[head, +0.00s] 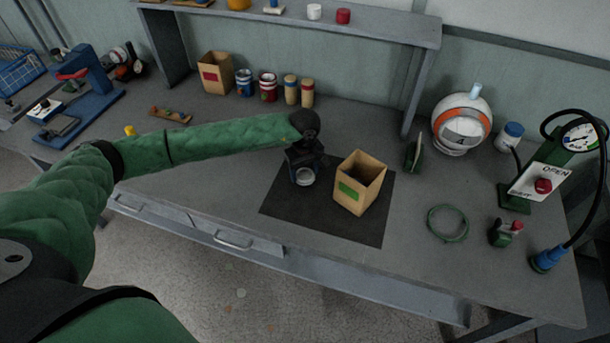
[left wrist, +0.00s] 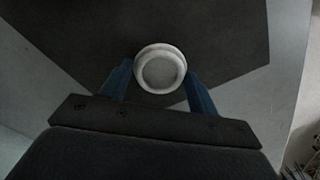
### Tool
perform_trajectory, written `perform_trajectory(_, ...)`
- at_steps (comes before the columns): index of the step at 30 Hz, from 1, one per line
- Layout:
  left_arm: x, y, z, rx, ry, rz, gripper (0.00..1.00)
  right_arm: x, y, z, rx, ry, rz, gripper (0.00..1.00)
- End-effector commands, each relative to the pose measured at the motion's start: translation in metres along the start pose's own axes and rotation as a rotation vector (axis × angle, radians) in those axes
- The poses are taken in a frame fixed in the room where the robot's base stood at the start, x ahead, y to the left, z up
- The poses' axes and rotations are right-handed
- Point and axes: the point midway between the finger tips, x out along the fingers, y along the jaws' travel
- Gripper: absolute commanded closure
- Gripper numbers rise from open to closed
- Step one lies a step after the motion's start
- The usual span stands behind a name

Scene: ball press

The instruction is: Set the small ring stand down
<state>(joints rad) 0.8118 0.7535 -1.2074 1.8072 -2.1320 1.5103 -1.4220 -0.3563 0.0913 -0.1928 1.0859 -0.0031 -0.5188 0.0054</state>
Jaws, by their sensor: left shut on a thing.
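My left gripper (head: 304,170) is above the left part of the dark mat (head: 290,212). Its blue fingers (left wrist: 158,88) are shut on a small pale round piece with a raised rim, which I take for the small ring stand (left wrist: 161,71). My right gripper is not in view.
An open cardboard box with a green label (head: 360,183) stands on the mat, right of the gripper. A green ring (head: 447,223) lies farther right. A white and orange ball (head: 461,124) and a gauge stand (head: 525,185) are at the right. The mat's front left is bare.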

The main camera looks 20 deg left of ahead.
Motion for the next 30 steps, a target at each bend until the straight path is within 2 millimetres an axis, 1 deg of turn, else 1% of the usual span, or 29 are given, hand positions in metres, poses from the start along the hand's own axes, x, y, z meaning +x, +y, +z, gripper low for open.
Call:
perform_trajectory(2, 0.006, -0.001, 0.001, -0.001, -0.002, -0.002, 0.65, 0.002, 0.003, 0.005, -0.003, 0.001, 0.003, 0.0)
perform_trajectory(6, 0.022, 0.0, 0.001, -0.002, -0.002, -0.002, 0.65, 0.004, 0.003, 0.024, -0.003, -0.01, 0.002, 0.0)
perform_trajectory(10, 0.031, 0.0, 0.0, -0.001, -0.001, -0.001, 0.65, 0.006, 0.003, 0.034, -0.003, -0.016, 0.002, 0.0)
perform_trajectory(19, 0.033, 0.0, 0.0, 0.0, 0.0, -0.001, 0.65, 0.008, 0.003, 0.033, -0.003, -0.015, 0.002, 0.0)
perform_trajectory(26, 0.035, 0.0, 0.0, -0.001, 0.0, -0.001, 0.65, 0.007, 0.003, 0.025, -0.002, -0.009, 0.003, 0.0)
perform_trajectory(27, 0.034, 0.0, 0.0, -0.001, 0.0, -0.001, 0.36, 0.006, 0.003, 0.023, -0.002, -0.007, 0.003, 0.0)
perform_trajectory(30, 0.034, 0.0, 0.0, -0.001, 0.0, -0.001, 0.18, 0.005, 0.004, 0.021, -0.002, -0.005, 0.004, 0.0)
